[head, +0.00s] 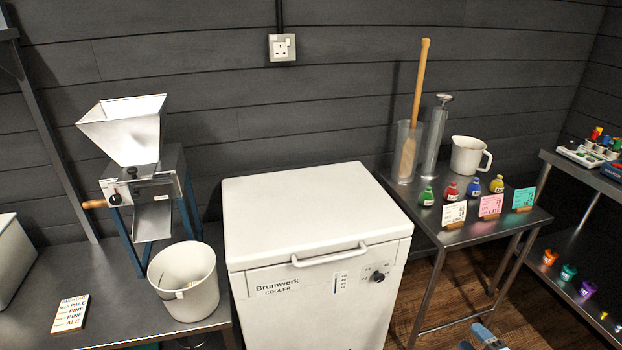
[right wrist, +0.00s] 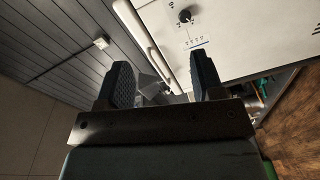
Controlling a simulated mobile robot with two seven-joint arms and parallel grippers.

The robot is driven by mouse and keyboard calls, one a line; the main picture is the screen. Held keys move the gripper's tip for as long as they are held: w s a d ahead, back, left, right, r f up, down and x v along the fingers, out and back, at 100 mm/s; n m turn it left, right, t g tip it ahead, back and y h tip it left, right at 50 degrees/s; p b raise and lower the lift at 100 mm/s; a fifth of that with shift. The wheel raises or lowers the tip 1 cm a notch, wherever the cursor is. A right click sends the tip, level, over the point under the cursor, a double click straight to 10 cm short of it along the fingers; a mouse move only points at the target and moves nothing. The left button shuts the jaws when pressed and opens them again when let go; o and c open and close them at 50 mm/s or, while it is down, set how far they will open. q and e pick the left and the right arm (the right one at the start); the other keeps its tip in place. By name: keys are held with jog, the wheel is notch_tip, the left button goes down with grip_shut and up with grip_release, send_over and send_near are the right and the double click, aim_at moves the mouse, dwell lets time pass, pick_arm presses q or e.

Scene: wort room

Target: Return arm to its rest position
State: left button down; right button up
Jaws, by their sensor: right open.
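My right gripper (right wrist: 162,78) is open and empty in the right wrist view, its two dark fingers apart. The front of the white cooler (right wrist: 245,30) and its handle are beyond the fingers, with no contact to be seen. In the head view only a small blue and grey part of my right gripper (head: 484,338) shows at the bottom edge, right of the cooler (head: 310,215). The cooler's lid is closed. My left gripper is not in view.
A bench (head: 60,325) at left holds a mill (head: 140,190), a white bucket (head: 185,282) and a card (head: 70,314). A metal table (head: 480,235) at right holds a jug (head: 468,156), cylinders, bottles and signs. A shelf (head: 575,262) stands far right. Wooden floor is open between them.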

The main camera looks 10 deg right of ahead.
jog(key=w+d+r+n, duration=0.1)
jog(key=d+r+n, duration=0.1)
jog(key=d+r, duration=0.35)
jog(key=s+a+m+g, duration=0.3)
jog(key=s+a+m, duration=0.15)
jog(key=a, duration=0.45)
jog(key=s+a+f+m+g, duration=0.1)
jog(key=s+a+m+g, duration=0.15)
jog(key=s+a, duration=0.5)
jog(key=s+a+m+g, duration=0.2)
jog(key=s+a+m, duration=0.2)
jog(key=a, duration=0.6)
jog(key=w+a+r+m+t, duration=0.15)
jog(key=a+m, duration=0.35)
jog(key=a, duration=0.6)
pick_arm(q)
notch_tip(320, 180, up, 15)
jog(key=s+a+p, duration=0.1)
jog(key=p, duration=2.1)
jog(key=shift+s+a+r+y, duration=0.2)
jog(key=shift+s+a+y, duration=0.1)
pick_arm(e)
notch_tip(320, 180, up, 16)
jog(key=s+d, duration=0.1)
jog(key=d, duration=0.1)
jog(key=shift+s, duration=0.25)
